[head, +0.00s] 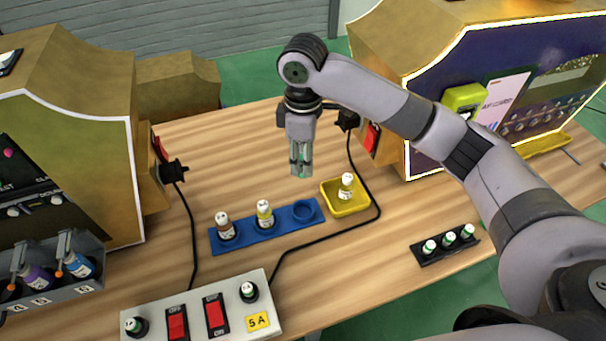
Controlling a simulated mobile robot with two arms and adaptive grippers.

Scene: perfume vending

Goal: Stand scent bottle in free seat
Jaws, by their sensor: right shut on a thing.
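A white-capped bottle (347,186) with a yellowish label stands, slightly tilted, in a yellow tray (352,207) just right of the rack. My right gripper (301,168) points down above the table behind the empty seat, apart from rack and tray. It is shut on a small greenish thing, mostly hidden by the fingers. My left gripper is out of view.
A grey switch box (200,312) with red switches is in front. Black cables run beside the rack and tray. A black holder (447,248) with three small bottles is at right. Gold machines stand at left (85,90) and right (415,50).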

